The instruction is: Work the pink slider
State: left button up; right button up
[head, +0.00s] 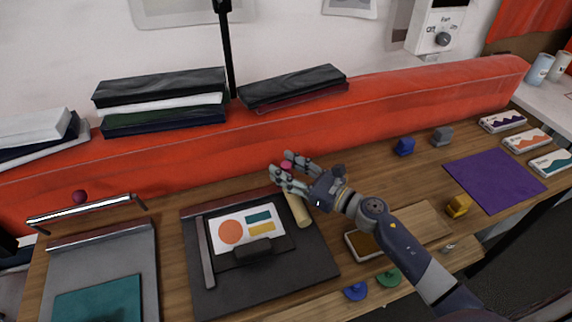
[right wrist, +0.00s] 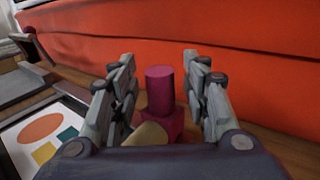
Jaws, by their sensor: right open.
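The pink slider shows in the right wrist view as an upright round knob (right wrist: 160,88) on a squarish pink base (right wrist: 172,123). In the head view only a bit of pink (head: 287,165) shows between my right fingers. My right gripper (head: 281,171) is open, with one finger on each side of the knob. In the right wrist view (right wrist: 160,75) there are gaps between the knob and both fingers. The lower part of the base is partly hidden by a beige cylinder (right wrist: 146,134) and my gripper. My left gripper is not in view.
A black press board (head: 320,262) holds a printed card (head: 228,238). A grey board (head: 130,265) with a silver bar and a dark pink ball (head: 80,197) lies at the left. A red padded ledge (head: 400,98) runs behind. Blue (head: 404,146), grey (head: 442,136) and yellow (head: 458,205) blocks lie right.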

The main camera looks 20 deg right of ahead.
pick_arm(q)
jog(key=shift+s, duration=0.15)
pick_arm(e)
jog(key=shift+w+a, duration=0.1)
jog(key=shift+w, duration=0.05)
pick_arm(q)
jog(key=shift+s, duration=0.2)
